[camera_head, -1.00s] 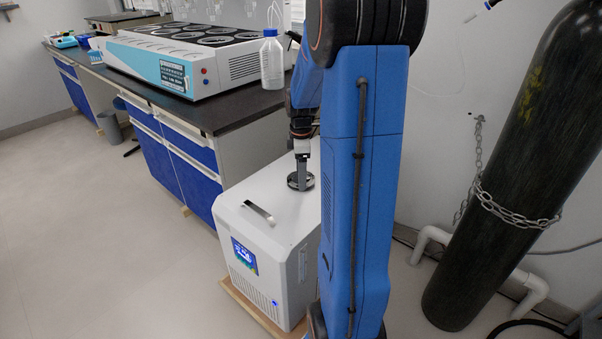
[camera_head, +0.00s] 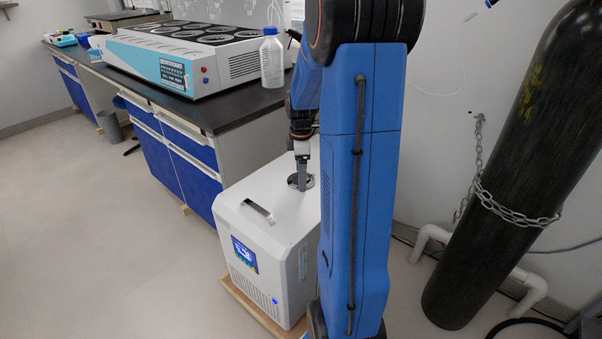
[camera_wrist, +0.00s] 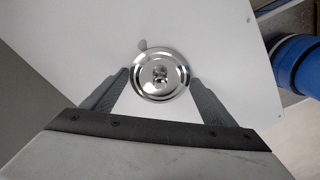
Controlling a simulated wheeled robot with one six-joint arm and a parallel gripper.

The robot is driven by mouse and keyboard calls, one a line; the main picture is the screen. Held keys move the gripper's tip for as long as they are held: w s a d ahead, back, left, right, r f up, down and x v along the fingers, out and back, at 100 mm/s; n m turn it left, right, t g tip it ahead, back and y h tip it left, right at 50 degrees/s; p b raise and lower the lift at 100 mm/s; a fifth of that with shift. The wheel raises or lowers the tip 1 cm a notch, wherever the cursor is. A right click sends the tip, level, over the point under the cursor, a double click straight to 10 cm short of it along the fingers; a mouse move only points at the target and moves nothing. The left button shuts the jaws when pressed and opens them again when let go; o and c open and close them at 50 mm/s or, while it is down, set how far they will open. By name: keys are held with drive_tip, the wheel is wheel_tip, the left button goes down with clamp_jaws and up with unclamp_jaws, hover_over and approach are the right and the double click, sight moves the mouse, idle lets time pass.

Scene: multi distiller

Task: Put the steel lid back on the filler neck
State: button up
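The steel lid (camera_wrist: 160,75) is a shiny round disc with a small central knob. In the wrist view it lies centred between the two fingertips of my gripper (camera_wrist: 160,76). The fingers meet opposite sides of its rim with no clear gap, so my gripper looks shut on it. In the head view the lid (camera_head: 294,182) shows as a small disc on or just above the top of the white unit (camera_head: 240,190), with my gripper (camera_head: 302,186) pointing down at it. The filler neck is hidden under the lid; I cannot tell whether the lid is fully seated.
A dark bench (camera_head: 225,108) with a clear bottle (camera_head: 271,60) and a multi-place heater (camera_head: 185,60) stands behind left. A chained gas cylinder (camera_head: 510,160) stands at right. The floor at left is free.

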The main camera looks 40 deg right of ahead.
drive_tip(key=o, duration=0.3)
drive_tip(key=shift+r, duration=0.15)
wheel_tip(320, 180, up, 17)
idle(0.5)
idle(0.4)
drive_tip(key=s+a+r+m+t, duration=0.1)
drive_tip(key=s+a+m, duration=0.1)
drive_tip(key=s+a, duration=0.5)
drive_tip(key=s+a+r+m+t, duration=0.1)
drive_tip(key=s+a+m, duration=0.15)
drive_tip(key=a, duration=0.75)
drive_tip(key=s+a+f+m+t, duration=0.1)
drive_tip(key=s+a+f+m, duration=0.1)
drive_tip(key=s+a, duration=0.3)
drive_tip(key=s+a+f+m+t, duration=0.1)
drive_tip(key=s+a+f+m, duration=0.2)
drive_tip(key=s, duration=0.4)
drive_tip(key=shift+s+a+f+m+t, duration=0.35)
drive_tip(key=shift+a+m, duration=0.2)
drive_tip(key=shift+a, duration=0.65)
